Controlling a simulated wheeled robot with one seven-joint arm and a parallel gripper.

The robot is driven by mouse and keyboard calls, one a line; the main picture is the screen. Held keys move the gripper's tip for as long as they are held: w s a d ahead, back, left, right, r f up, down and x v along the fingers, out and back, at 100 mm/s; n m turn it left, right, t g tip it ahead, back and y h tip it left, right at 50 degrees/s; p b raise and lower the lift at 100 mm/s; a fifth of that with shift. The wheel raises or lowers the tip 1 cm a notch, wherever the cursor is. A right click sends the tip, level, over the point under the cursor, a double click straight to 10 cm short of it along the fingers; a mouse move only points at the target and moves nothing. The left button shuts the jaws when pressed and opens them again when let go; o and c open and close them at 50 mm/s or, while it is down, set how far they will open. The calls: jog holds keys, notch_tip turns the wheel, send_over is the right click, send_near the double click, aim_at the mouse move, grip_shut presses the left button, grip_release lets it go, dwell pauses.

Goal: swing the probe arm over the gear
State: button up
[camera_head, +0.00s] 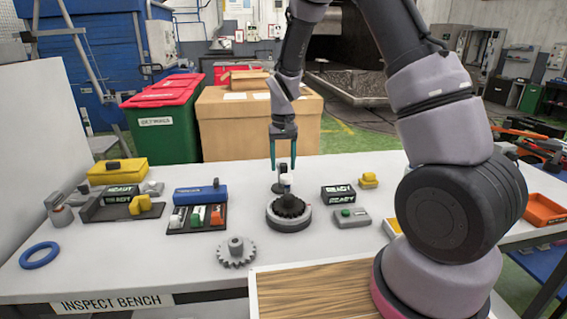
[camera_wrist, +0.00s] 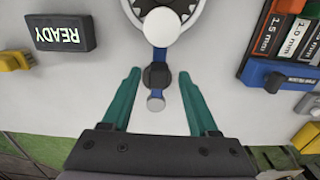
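The dark gear (camera_head: 289,205) sits on a round grey turntable (camera_head: 289,222) in the middle of the bench. The probe arm (camera_head: 286,180) stands behind it on a dark post. In the wrist view the probe arm (camera_wrist: 159,54) is a blue bar with a dark pivot, a grey knob at its near end and a white round part overlapping the turntable's edge. Whether the white part is above the gear is hard to tell. My gripper (camera_head: 283,167) is open and empty above the post. In the wrist view its teal fingers (camera_wrist: 160,73) are either side of the pivot and knob, apart from them.
A loose grey gear (camera_head: 237,252) lies front left of the turntable. A blue block (camera_head: 200,193) and labelled holder are left. A blue ring (camera_head: 40,255) lies far left. Bench around the turntable is fairly clear.

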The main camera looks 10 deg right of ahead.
notch_tip(320, 180, up, 11)
dwell(0.7)
jog(key=shift+f, duration=0.1)
jog(key=s+d+r+m+t+y, duration=0.1)
jog(key=s+d+r+t, duration=0.1)
jog(key=s+d+r, duration=0.4)
jog(key=s+d+r+m+t+y, duration=0.15)
jog(key=s+r, duration=0.25)
jog(key=r, duration=0.5)
jog(key=s+d+r+t, duration=0.2)
jog(key=s, duration=0.4)
jog(key=s+d+r+m+t, duration=0.1)
jog(key=s+d+r, duration=0.1)
jog(key=s, duration=0.5)
jog(key=shift+s+d+r+t, duration=0.25)
jog(key=shift+d+r+t, duration=0.1)
jog(key=shift+d, duration=0.1)
jog(key=shift+m+h, duration=0.25)
